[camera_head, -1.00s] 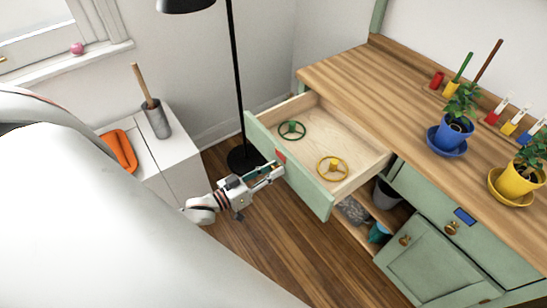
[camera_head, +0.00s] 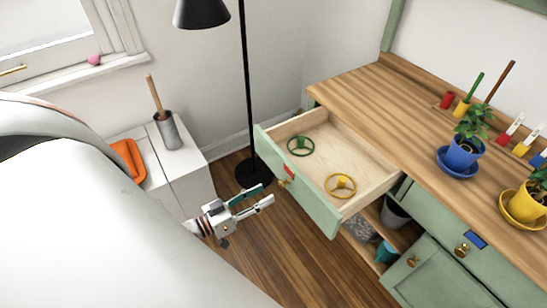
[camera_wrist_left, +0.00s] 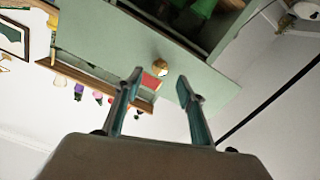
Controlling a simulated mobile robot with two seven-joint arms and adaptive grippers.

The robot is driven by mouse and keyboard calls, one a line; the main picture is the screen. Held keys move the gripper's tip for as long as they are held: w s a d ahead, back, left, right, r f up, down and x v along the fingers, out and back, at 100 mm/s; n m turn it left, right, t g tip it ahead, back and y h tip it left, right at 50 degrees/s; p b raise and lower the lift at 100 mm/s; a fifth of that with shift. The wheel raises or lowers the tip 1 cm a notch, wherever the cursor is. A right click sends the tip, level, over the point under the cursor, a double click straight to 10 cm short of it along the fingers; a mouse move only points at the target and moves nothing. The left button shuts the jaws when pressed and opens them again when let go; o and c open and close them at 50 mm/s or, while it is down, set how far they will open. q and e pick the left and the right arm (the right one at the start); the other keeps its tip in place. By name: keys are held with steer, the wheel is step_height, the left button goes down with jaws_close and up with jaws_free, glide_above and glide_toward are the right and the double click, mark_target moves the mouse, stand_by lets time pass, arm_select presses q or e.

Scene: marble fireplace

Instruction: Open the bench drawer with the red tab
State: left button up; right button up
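The bench drawer (camera_head: 331,208) with the red tab (camera_head: 289,171) is pulled well out from the green bench. A green wheel (camera_head: 300,145) and a yellow wheel (camera_head: 340,185) lie inside it. Its brass knob (camera_head: 283,183) sits below the tab. My left gripper (camera_head: 266,194) is open and empty, a short way in front of the drawer front and apart from the knob. In the left wrist view, the knob (camera_wrist_left: 160,66) and red tab (camera_wrist_left: 150,81) show beyond and between the spread fingertips (camera_wrist_left: 160,83). My right gripper is not in view.
A black floor lamp (camera_head: 246,95) stands left of the drawer. A white cabinet (camera_head: 186,182) with an orange item (camera_head: 128,158) is at the left. Potted plants (camera_head: 463,152) stand on the wooden benchtop (camera_head: 365,95). Bare wood floor (camera_head: 290,260) lies in front of the drawer.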

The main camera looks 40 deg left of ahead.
arm_select(q)
steer(key=shift+v, duration=2.3)
steer(key=shift+d, duration=0.1)
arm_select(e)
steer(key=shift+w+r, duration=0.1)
